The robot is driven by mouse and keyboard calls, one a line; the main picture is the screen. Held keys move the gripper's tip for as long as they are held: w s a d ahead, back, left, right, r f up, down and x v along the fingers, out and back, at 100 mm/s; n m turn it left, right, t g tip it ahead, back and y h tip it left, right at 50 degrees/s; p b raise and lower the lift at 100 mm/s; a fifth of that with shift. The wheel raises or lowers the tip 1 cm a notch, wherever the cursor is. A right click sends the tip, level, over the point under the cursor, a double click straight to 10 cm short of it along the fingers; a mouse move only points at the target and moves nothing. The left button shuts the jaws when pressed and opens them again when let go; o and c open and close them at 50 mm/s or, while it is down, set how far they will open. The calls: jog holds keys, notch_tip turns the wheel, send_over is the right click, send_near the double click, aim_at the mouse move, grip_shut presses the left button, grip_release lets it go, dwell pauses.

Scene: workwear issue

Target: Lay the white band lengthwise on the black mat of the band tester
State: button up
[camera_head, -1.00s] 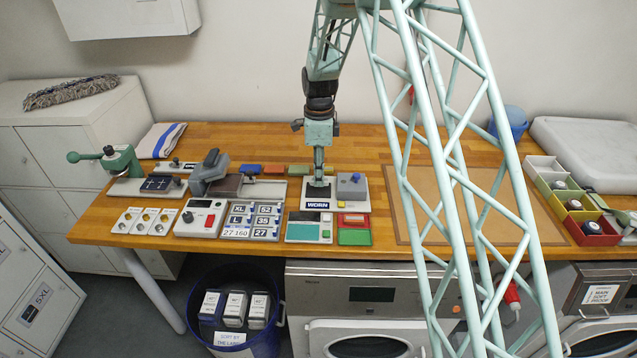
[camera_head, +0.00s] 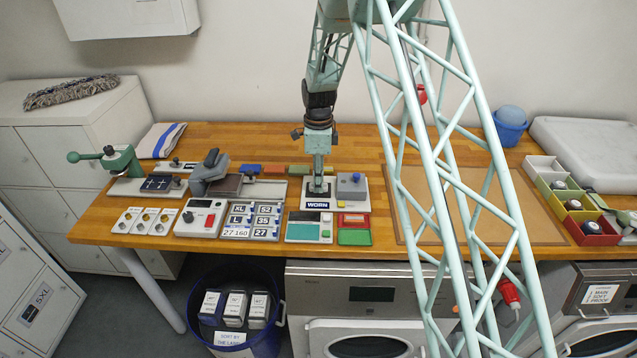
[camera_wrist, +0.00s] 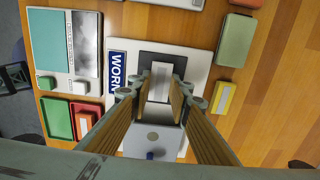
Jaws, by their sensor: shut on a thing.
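The band tester is a white plate (camera_head: 308,207) with a label reading "WORN", near the middle of the bench. Its black mat (camera_wrist: 178,61) lies beside the label in the wrist view, and a grey block (camera_head: 350,186) stands on the plate to the mat's right in the head view. My gripper (camera_wrist: 161,92) is over the mat, its two fingers closed in on the small white band (camera_wrist: 160,78). The band lines up along the fingers, within the mat's outline. Whether it touches the mat I cannot tell. In the head view my gripper (camera_head: 318,188) hides the band.
A panel with a teal screen (camera_head: 303,231) and red and green trays (camera_head: 354,237) stand in front of the tester. A labelled number board (camera_head: 252,220) is to the left. Coloured blocks (camera_head: 250,169) lie behind. A brown board (camera_head: 420,205) fills the right.

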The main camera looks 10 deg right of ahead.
jog(key=shift+f, duration=0.15)
jog(key=o, duration=0.7)
jog(key=shift+r, duration=6.15)
jog(key=shift+r, duration=0.1)
